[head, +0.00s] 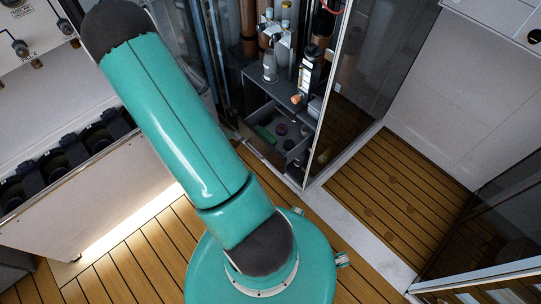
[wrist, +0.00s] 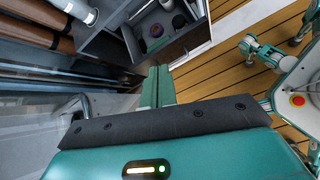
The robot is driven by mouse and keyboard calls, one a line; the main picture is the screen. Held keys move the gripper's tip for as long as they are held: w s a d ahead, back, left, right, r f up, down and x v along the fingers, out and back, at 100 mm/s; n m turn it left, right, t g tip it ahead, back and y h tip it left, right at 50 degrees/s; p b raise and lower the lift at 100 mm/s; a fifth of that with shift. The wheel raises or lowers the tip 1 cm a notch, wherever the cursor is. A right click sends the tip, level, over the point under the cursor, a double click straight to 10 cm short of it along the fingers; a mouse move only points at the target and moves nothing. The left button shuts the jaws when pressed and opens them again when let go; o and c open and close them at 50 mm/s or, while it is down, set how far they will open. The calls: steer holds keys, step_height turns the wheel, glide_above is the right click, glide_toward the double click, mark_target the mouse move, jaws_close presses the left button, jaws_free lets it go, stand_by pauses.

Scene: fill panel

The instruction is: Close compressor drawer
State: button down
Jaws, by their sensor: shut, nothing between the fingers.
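The compressor drawer (head: 268,155) is a grey drawer low in the cabinet, pulled out, with a green item and small round dark items inside. In the head view my gripper is hidden behind my teal arm.
A shelf (head: 283,97) with bottles and fittings stands above the drawer. A glass door (head: 343,92) stands open to the right of the cabinet. A white unit with black fittings (head: 62,160) is at the left. Wooden slat floor (head: 390,205) is clear at the right.

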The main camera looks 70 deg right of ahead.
steer(key=s+f+n, duration=0.2)
steer(key=s+f, duration=0.2)
steer(key=f, duration=0.4)
steer(key=s+f+n, duration=0.2)
steer(key=s+f, duration=0.2)
steer(key=f, duration=0.3)
glide_toward(276, 155)
steer(key=a+f+x, duration=0.1)
steer(key=x, duration=0.4)
steer(key=shift+s+d+r+y, duration=0.1)
steer(key=shift+d+y, duration=0.1)
steer(key=shift+d, duration=0.2)
steer(key=shift+s+d+r+y, duration=0.1)
steer(key=shift+d+r+y, duration=0.1)
steer(key=shift+d, duration=0.2)
steer(key=shift+d, duration=0.15)
